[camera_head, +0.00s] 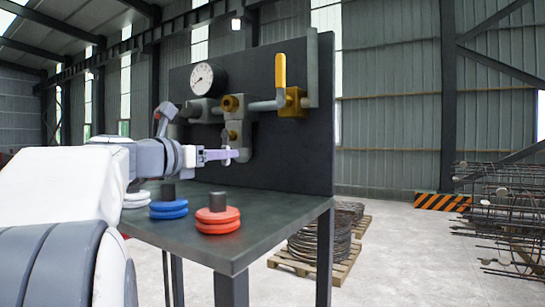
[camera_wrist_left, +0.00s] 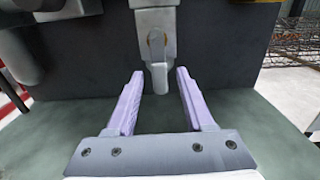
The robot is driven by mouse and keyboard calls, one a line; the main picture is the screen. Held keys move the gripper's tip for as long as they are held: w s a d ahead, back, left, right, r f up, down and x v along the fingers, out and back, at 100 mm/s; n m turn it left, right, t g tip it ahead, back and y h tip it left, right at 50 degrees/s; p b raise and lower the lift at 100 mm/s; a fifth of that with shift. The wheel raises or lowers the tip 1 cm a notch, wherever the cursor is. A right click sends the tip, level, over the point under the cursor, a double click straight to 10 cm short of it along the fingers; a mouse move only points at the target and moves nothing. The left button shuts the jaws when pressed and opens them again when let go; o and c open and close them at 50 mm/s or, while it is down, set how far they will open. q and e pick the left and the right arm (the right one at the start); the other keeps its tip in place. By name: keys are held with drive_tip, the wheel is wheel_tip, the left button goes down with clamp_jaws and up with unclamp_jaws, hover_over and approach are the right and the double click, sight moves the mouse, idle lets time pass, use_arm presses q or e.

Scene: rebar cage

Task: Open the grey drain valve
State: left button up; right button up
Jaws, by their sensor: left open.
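The grey drain valve (camera_wrist_left: 157,45) hangs from the lower pipework, with a brass part at its centre and a light grey lever (camera_wrist_left: 158,78) pointing straight down. In the head view its brass part (camera_head: 232,134) shows below the main pipe. My left gripper (camera_head: 228,155) reaches in from the left at the lever's height. In the left wrist view its lavender fingers (camera_wrist_left: 160,74) are open, one on each side of the lever's lower end, with gaps on both sides. Depth between fingertips and lever is hard to tell. My right gripper is not in view.
A yellow-handled brass valve (camera_head: 290,100) and a pressure gauge (camera_head: 208,79) sit higher on the dark panel (camera_head: 300,155). The bench's right part is clear.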

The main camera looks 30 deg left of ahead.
use_arm(q)
drive_tip(key=s+b, duration=0.1)
drive_tip(key=s, duration=0.2)
drive_tip(key=s+b, duration=0.1)
drive_tip(key=s, duration=0.2)
drive_tip(key=s+b, duration=0.1)
drive_tip(key=s, duration=0.1)
drive_tip(key=shift+s+a+f, duration=0.1)
drive_tip(key=shift+s+a, duration=0.3)
drive_tip(key=shift+s, duration=0.45)
